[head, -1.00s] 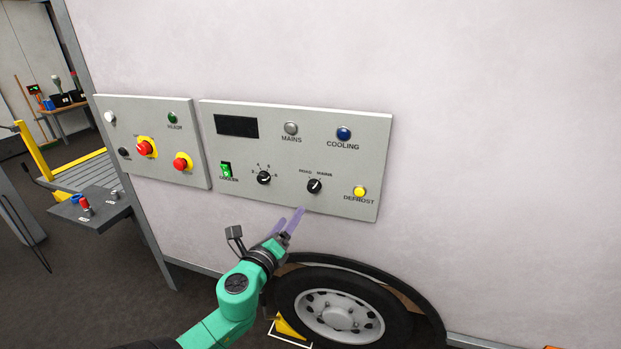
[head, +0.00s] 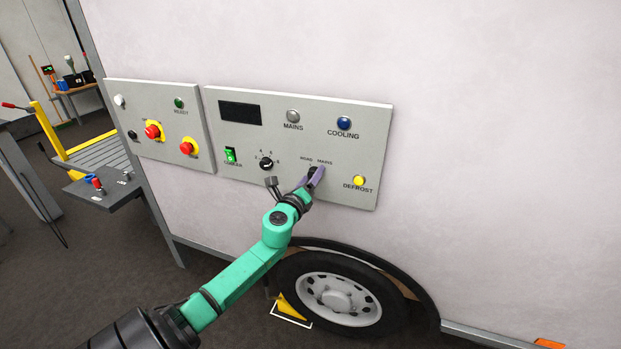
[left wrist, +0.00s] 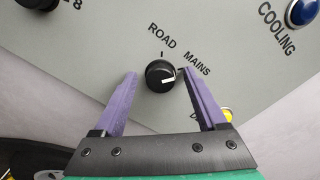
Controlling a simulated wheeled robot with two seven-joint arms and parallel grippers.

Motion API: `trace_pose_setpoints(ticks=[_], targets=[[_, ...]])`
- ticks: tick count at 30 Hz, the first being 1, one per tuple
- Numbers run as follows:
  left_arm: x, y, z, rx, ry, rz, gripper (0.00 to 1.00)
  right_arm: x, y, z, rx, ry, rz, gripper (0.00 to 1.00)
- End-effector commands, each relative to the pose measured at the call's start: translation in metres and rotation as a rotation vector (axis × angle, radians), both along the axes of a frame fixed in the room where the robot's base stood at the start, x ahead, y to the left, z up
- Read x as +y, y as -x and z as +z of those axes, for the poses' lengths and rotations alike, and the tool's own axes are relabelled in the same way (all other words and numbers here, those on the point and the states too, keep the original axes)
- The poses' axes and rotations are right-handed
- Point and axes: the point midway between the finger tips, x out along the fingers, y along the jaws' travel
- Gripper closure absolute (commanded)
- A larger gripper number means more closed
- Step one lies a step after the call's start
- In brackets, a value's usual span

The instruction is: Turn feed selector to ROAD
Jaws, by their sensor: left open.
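The feed selector (left wrist: 160,76) is a round black knob with a white mark, seen in the left wrist view on the grey panel (head: 290,183). Its white mark points right, toward the MAINS side rather than the ROAD label at upper left. My left gripper (left wrist: 160,95) is open, with its purple fingers on either side of the knob and a visible gap to each. In the head view the left gripper (head: 313,178) is up at the panel and its fingers hide most of the selector. My right gripper is not in view.
A black numbered dial (head: 266,163) and a green rocker switch (head: 230,155) sit to the left. The yellow DEFROST button (head: 358,181) is to the right. The blue COOLING button (head: 344,123) is above. A wheel (head: 340,298) stands below the panel.

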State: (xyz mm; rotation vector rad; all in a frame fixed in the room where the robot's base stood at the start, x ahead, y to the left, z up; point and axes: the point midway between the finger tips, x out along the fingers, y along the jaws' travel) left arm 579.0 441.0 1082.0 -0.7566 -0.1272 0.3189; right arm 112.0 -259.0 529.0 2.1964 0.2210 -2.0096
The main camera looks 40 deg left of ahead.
Motion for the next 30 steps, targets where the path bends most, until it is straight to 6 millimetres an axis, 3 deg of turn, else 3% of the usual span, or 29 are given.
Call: trace_pose_setpoints(ticks=[2,6,8,20,30], targets=[[-0.0001,0.0002,0.0,0.0,0.0,0.0,0.26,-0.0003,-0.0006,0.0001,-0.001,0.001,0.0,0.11],[0.0,0.0004,0.0,0.0,0.0,0.0,0.79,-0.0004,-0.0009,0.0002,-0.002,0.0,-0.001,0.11],[-0.0001,0.0004,-0.0001,0.0,0.0,0.0,1.0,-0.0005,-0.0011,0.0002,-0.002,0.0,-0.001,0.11],[-0.0001,0.0006,-0.0012,-0.016,0.048,0.001,1.0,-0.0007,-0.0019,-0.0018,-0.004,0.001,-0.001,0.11],[-0.0003,0.0006,-0.0025,-0.091,0.264,0.0,1.0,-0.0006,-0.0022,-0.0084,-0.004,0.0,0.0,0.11]])
